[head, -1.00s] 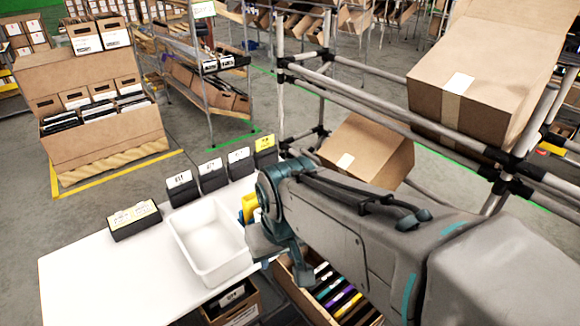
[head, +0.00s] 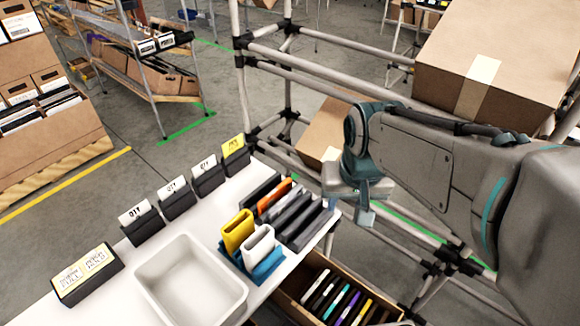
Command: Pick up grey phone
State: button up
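Several slim phone-like slabs stand in a row at the right end of the white table (head: 205,215) in the head view: a black one, an orange one (head: 273,196) and dark grey ones (head: 304,226). I cannot tell which is the grey phone. More slabs of several colours stand in a cardboard box (head: 290,298) below the table edge. My gripper (head: 350,208) hangs from the arm to the right of the table end, apart from the slabs. Its fingers are small and partly hidden, so their opening is unclear.
A yellow piece (head: 238,230) and a white piece (head: 258,246) stand in a blue holder (head: 262,268) beside the slabs. A white bin (head: 190,280) sits on the table. Black label stands (head: 143,226) line the back edge. A pipe rack with cartons (head: 475,85) stands behind my arm.

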jog(key=w+a+f+m+g, duration=0.15)
jog(key=w+a+m, duration=0.25)
jog(key=w, duration=0.8)
jog(key=m+b, duration=0.2)
jog(key=m, duration=0.2)
send_over(286, 197)
jog(key=shift+g, duration=0.45)
jog(key=f, duration=1.7)
jog(key=shift+a, duration=0.25)
jog(key=shift+d+f+p, duration=0.15)
jog(key=shift+f+p, duration=0.1)
jog(key=shift+f, duration=1.2)
jog(key=shift+d+f+p, duration=0.1)
jog(key=shift+f+p, duration=0.1)
jog(key=shift+f, duration=1.2)
grip_shut()
